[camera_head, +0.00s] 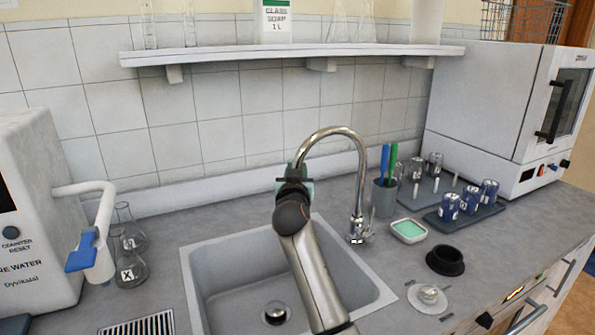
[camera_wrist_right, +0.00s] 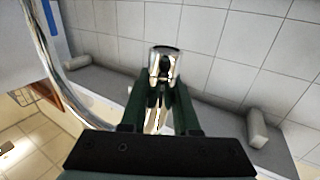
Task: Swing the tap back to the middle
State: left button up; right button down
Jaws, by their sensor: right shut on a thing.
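The chrome tap (camera_head: 361,165) stands at the right of the sink (camera_head: 235,258), and its curved spout arches to the left. My right gripper (camera_head: 296,172) is at the spout's free end, which it partly hides in the head view. In the right wrist view my dark green fingers (camera_wrist_right: 160,108) are shut on the chrome spout end (camera_wrist_right: 164,66), and the tap's bend (camera_wrist_right: 43,55) curves past on the left. My right forearm covers part of the sink. My left gripper is not in view.
Right of the tap are a pen cup (camera_head: 385,197), a green sponge dish (camera_head: 408,231) and a black ring-shaped object (camera_head: 445,260). Flasks (camera_head: 129,262) and a water dispenser (camera_head: 38,215) stand at the left. A shelf (camera_head: 290,54) runs along the wall above the tap.

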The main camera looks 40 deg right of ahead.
jog(key=shift+w+a+f, duration=0.1)
jog(key=shift+w+a, duration=0.15)
jog(key=shift+a, duration=0.15)
jog(key=c, duration=0.7)
grip_release()
jog(key=shift+w+a, duration=0.1)
jog(key=shift+s, duration=0.2)
